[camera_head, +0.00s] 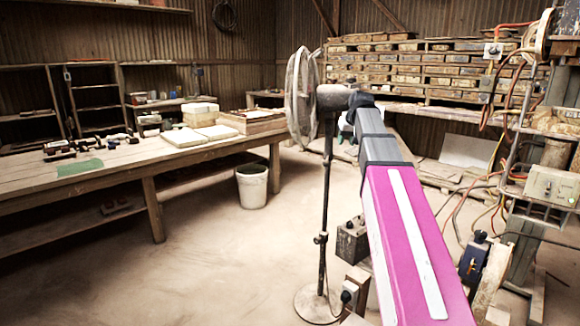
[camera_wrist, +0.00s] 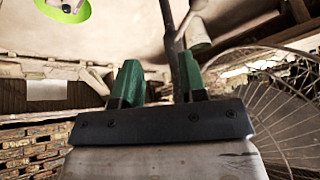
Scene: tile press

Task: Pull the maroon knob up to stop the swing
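The pedestal fan has a round wire grille (camera_head: 302,98), a grey motor housing (camera_head: 333,97) and a dark upright pole (camera_head: 326,200). I cannot make out a maroon knob in either view. My arm reaches up to the back of the motor housing, and its end hides my gripper in the head view. In the wrist view my gripper (camera_wrist: 158,74) shows two green fingers standing apart, with nothing visibly held between them. The fan's pole (camera_wrist: 172,30) runs behind the right finger, and the grille (camera_wrist: 275,110) is at the right.
A long wooden table (camera_head: 110,165) with tools and boxes stands on the left. A white bucket (camera_head: 252,186) is on the floor beside it. Racks of stacked tiles (camera_head: 420,70) line the back. A machine with cables and a control box (camera_head: 552,186) is at the right.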

